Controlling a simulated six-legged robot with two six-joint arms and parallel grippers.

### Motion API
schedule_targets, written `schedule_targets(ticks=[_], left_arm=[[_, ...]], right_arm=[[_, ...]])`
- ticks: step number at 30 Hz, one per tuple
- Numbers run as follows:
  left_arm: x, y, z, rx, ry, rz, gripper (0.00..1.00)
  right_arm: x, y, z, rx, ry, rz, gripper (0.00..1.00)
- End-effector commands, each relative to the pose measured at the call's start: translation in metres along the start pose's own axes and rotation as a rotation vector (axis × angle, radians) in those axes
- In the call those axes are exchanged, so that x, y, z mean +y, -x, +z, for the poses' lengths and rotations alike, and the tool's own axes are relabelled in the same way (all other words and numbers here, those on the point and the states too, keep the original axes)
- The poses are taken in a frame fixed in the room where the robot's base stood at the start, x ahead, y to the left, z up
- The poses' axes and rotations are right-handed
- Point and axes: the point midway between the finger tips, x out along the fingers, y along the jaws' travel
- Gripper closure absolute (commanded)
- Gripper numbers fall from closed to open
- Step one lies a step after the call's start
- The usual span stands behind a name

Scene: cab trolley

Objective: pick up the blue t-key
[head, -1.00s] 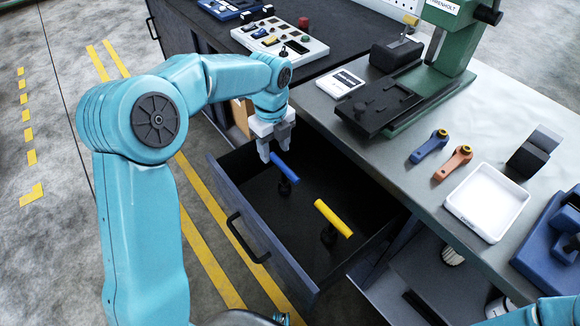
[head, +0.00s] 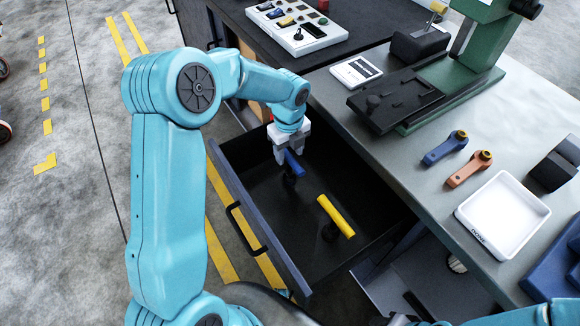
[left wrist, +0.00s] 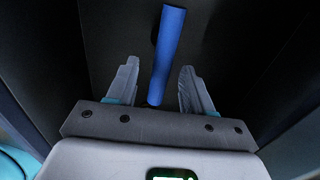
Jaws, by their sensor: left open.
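The blue t-key (head: 294,164) stands in the open drawer (head: 262,212), its blue crossbar on top of a dark stem. My left gripper (head: 290,152) is over the drawer at the blue bar and hides part of it. In the left wrist view the blue bar (left wrist: 168,50) runs between the two open fingers (left wrist: 155,90), with a gap on each side. Its stem is hidden there. My right gripper is not visible; only a bit of my right arm shows at the lower right.
A yellow t-key (head: 336,216) stands in the same drawer, nearer the front right. The drawer walls surround both keys. The grey bench top (head: 400,170) to the right holds a blue lever (head: 445,148), an orange lever (head: 468,169), a white tray (head: 460,214) and a green machine (head: 470,75).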

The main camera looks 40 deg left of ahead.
Motion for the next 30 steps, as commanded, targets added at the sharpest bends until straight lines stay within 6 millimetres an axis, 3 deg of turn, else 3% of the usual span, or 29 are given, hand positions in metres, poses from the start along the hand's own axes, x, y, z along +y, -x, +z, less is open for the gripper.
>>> schedule_targets(ticks=[5,12,21,23,26,30], left_arm=[[-0.001,-0.015,0.001,0.001,0.0,0.002,0.49],[-0.003,-0.052,0.003,0.001,0.0,0.001,0.49],[-0.005,-0.058,0.003,0.0,0.001,-0.002,0.49],[-0.005,-0.058,0.003,0.0,0.001,-0.001,0.65],[-0.005,-0.058,0.003,0.0,0.0,-0.001,0.98],[-0.005,-0.057,0.003,-0.001,0.0,-0.002,1.0]], right_arm=[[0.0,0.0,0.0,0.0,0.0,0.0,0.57],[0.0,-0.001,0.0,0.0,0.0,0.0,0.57],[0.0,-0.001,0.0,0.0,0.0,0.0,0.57],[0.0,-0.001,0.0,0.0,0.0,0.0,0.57],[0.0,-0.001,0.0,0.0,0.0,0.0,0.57],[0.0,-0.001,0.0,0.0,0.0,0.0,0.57]])
